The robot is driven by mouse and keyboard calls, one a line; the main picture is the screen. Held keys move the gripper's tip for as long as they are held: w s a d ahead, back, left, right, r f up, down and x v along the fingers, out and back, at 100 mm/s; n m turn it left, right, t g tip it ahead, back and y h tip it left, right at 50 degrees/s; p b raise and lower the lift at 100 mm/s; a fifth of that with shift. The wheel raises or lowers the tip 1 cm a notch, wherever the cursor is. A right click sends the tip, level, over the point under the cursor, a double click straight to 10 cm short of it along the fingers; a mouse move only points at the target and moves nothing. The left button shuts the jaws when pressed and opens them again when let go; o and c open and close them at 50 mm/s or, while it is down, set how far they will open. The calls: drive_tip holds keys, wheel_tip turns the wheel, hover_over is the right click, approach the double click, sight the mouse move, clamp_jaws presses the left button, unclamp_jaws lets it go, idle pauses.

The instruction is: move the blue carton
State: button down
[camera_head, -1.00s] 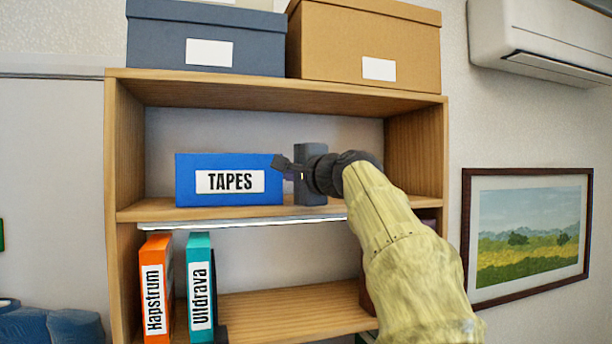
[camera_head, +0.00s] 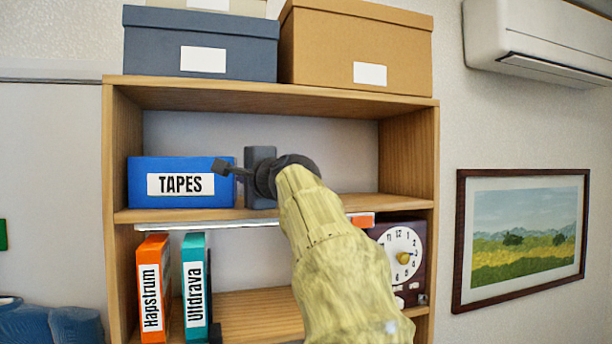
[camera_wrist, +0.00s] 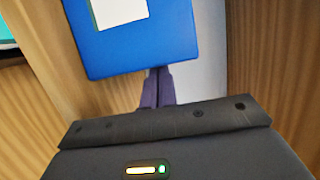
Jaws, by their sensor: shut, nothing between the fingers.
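The blue carton (camera_head: 143,196), with a white TAPES label, stands at the left end of the middle shelf (camera_head: 330,206) in the head view, near the left side panel. In the wrist view the carton (camera_wrist: 165,45) fills the upper middle. My gripper (camera_head: 226,168) is shut and empty at the carton's right end. In the wrist view its fingers (camera_wrist: 157,88) point at the carton's near side and appear to touch it. My arm hides part of the shelf to the right.
The middle shelf looks clear right of my arm. Orange (camera_head: 152,290) and teal (camera_head: 196,285) binders stand below at left, a dark clock (camera_head: 420,235) below at right. Grey (camera_head: 150,45) and tan (camera_head: 320,45) boxes sit on top.

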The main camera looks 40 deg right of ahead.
drive_tip(key=shift+d, duration=0.1)
drive_tip(key=d, duration=0.1)
drive_tip(key=d+b, duration=0.1)
drive_tip(key=d, duration=0.1)
drive_tip(key=shift+s+d+f+b, duration=0.25)
drive_tip(key=shift+s+d+b, duration=0.05)
drive_tip(key=shift+b, duration=0.05)
drive_tip(key=s+b, duration=0.4)
drive_tip(key=s, duration=0.6)
drive_tip(key=shift+s+a+r+b, duration=0.25)
drive_tip(key=shift+s+a+b, duration=0.1)
drive_tip(key=shift+a, duration=0.1)
drive_tip(key=shift+w, duration=0.1)
